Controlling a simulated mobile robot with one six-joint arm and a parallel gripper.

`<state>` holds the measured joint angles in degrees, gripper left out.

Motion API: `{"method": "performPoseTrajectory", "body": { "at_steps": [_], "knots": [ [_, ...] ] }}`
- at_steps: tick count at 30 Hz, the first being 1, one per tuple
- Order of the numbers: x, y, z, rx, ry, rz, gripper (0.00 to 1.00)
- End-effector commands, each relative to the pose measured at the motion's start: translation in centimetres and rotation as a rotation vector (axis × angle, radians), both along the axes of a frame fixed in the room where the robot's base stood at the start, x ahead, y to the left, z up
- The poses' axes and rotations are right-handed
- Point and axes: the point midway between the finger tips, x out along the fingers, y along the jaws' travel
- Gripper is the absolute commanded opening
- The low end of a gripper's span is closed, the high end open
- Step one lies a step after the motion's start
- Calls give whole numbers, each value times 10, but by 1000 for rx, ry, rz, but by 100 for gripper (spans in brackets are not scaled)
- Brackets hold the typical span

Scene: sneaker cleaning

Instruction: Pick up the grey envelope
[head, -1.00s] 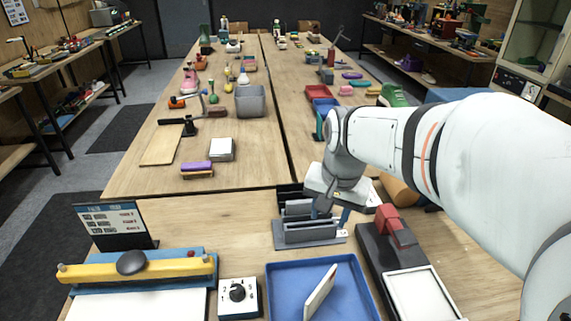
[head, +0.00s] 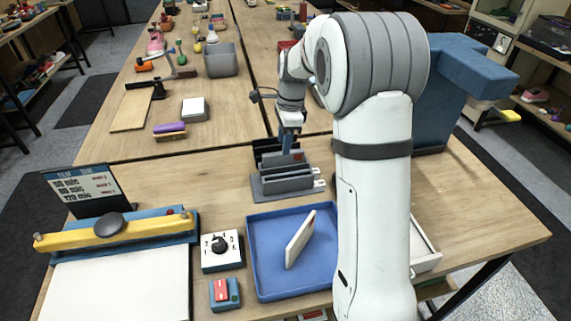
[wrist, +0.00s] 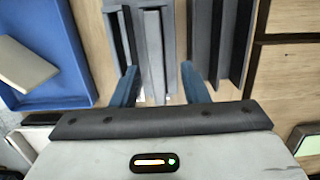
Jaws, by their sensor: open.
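A dark grey rack (head: 262,186) stands on the near table, holding upright grey slabs. In the wrist view a grey upright piece (wrist: 153,55) lies between my fingers. My gripper (head: 289,142) is over the back of the rack, pointing down. Its two blue fingers (wrist: 161,84) are apart, one on each side of that piece. Whether they touch it is unclear.
A blue tray (head: 262,285) with a leaning pale envelope (head: 300,240) is in front of the rack. A dial box (head: 221,250) and a yellow-barred sealer (head: 115,230) stand to the left. My arm hides part of the table's right side.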

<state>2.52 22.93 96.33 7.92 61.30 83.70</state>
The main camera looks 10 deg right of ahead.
Motion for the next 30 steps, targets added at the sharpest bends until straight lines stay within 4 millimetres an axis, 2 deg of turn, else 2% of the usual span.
{"method": "performPoseTrajectory", "body": {
  "at_steps": [9,18,30],
  "knots": [
    [-5,3,-43,0,2,1,41],
    [-5,3,-47,-1,0,2,40],
    [-5,3,-46,-1,0,1,7]
  ]
}}
